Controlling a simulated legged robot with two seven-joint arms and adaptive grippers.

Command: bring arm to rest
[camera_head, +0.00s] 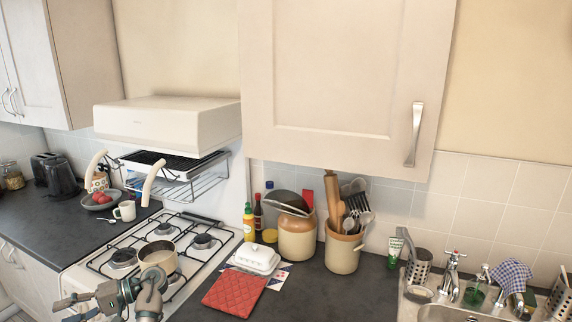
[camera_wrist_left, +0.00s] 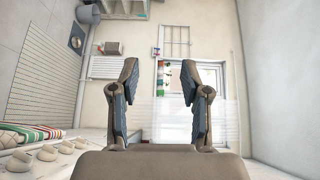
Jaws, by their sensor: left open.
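My left gripper (camera_head: 64,309) is at the lower left of the head view, in front of the stove, with its fingers pointing left. In the left wrist view its two fingers (camera_wrist_left: 160,78) stand wide apart with nothing between them. The fingers look out over open room toward a far wall. My right gripper and arm are not in either view.
The gas stove (camera_head: 105,240) carries a pan (camera_head: 158,258) close behind my left wrist. A red pot holder (camera_head: 234,293), a white butter dish (camera_head: 256,259) and a utensil crock (camera_head: 342,250) stand on the counter (camera_head: 345,292). A sink (camera_head: 446,314) is at right. Wall cupboards (camera_head: 345,75) hang above.

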